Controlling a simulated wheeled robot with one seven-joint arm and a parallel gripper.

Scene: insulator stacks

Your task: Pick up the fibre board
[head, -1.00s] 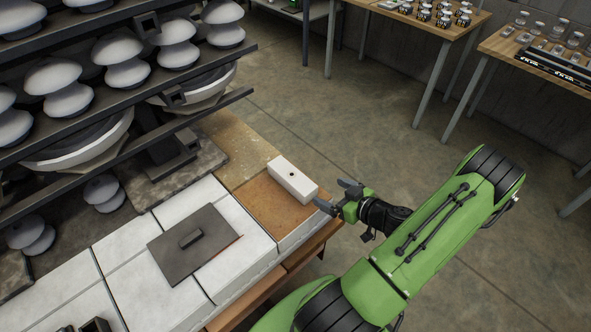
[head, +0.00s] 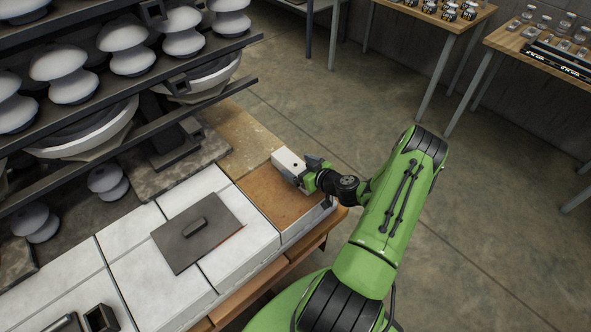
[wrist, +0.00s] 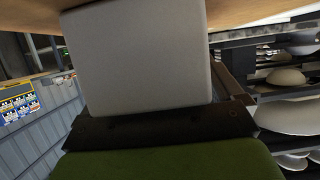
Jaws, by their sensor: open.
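Contact cannot be told. The gripper hides part of the block in the head view. In the wrist view the block's pale face (wrist: 140,55) fills the upper middle, right above the dark gripper body (wrist: 160,126).
A dark plate with a handle (head: 196,231) lies on white slabs (head: 130,250) to the left. A rack of white insulators (head: 60,72) stands behind the bench. A dark square tube (head: 101,318) is at the near left. The floor to the right is clear up to the far tables.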

